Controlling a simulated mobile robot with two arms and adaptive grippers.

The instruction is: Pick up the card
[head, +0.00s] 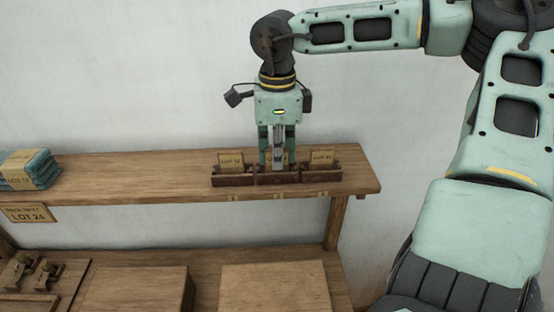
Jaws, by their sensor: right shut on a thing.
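Two tan lot cards stand upright in small wooden holders on the upper shelf: a left card (231,159) and a right card (321,158). My right gripper (277,166) points straight down at the middle holder (278,179), between these two cards. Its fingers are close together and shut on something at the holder. The fingers hide most of what they hold, so I cannot make out a card between them. My left gripper is not in view.
The wooden shelf (130,176) has a folded blue cloth stack (34,168) at its left end. A "LOT 24" sign (29,213) hangs below. Wooden blocks (275,288) and small metal-and-wood fittings (35,272) rest on the lower surface. The shelf's middle-left is clear.

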